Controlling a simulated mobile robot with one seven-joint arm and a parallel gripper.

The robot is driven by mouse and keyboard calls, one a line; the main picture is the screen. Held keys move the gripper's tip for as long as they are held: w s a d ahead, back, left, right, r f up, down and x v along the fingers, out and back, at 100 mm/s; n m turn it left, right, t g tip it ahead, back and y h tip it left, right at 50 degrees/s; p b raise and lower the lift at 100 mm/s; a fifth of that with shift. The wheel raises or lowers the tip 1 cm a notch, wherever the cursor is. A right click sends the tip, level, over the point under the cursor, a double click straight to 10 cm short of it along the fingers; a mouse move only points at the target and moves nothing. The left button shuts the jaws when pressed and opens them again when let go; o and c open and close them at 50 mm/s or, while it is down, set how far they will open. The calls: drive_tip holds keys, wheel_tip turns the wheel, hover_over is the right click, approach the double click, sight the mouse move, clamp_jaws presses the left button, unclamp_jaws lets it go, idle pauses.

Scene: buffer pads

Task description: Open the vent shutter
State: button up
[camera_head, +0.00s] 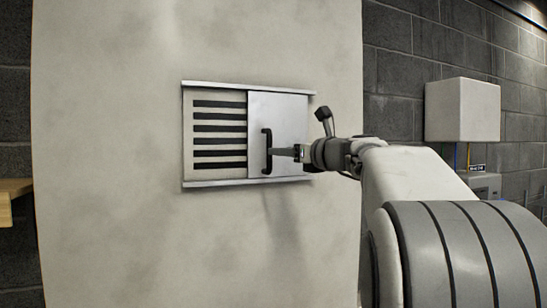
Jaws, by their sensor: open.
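The vent (218,174) is set in a pale wall, with dark horizontal slots showing on its left part. Its shutter (282,109) is a flat light panel over the right part, between a top rail (245,87) and a bottom rail (230,183). A black vertical bar handle (266,138) stands on the shutter's left side. My gripper (273,151) reaches in from the right, with its fingers level with the handle's lower half. The jaws are open. I cannot tell whether a finger touches the handle or whether the handle lies between the fingers.
A white box (462,109) is fixed to the dark block wall at the right, with cables below it. A wooden ledge (14,188) juts in at the left edge. The pale wall around the vent is clear.

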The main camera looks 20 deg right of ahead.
drive_tip(key=s+d+b, duration=0.1)
drive_tip(key=s+d, duration=0.1)
drive_tip(key=s, duration=0.8)
drive_tip(key=shift+s+b, duration=0.2)
drive_tip(key=shift+b, duration=0.1)
drive_tip(key=s+a+f+n+g+y+p, duration=0.15)
drive_tip(key=a+f+n+g, duration=0.25)
drive_tip(key=a+f+n, duration=0.6)
drive_tip(key=s+a+f+n+g+y+b, duration=0.1)
drive_tip(key=a+f+n+g+y, duration=0.3)
drive_tip(key=a, duration=0.9)
drive_tip(key=s+d+f+n+g+h, duration=0.1)
drive_tip(key=s+f+n+h, duration=0.3)
drive_tip(key=s+f+n, duration=0.6)
drive_tip(key=s+d+f+n+g+h, duration=0.1)
drive_tip(key=s+f+n+g+h, duration=0.2)
drive_tip(key=s+f+n, duration=0.6)
wheel_tip(320, 180, down, 4)
drive_tip(key=shift+s+d+r+n+h, duration=0.25)
drive_tip(key=shift+s+n+h, duration=0.15)
drive_tip(key=shift+s+h, duration=0.6)
